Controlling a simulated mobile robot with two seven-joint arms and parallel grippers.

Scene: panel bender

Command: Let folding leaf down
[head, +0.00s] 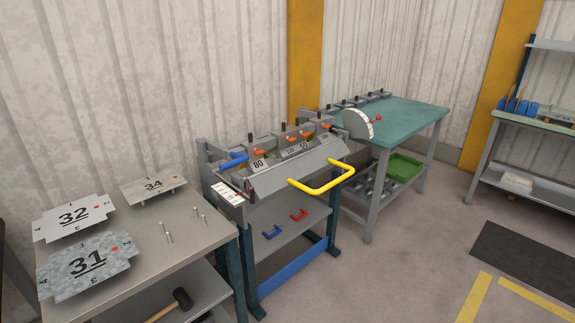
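The panel bender (262,203) stands in the middle of the head view. Its grey folding leaf (290,172) runs along the front edge as a sloping plate. A yellow U-shaped handle (322,188) is fixed to the leaf and sticks out towards the front right. A white quarter-round dial (357,124) with a red-knobbed pointer (376,119) sits at the bender's right end. Several clamping blocks, some marked with numbers such as 80, stand along the top behind the leaf. The leaf's exact angle is hard to tell. Neither of my grippers is in view.
A table (190,245) at left holds numbered plates 32 (75,216), 31 (88,264) and 34 (152,187), with pins. A blue lever (233,160) is on the bender's left. A green-topped bench (405,115) stands behind right. The floor in front right is clear, with a dark mat (525,258).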

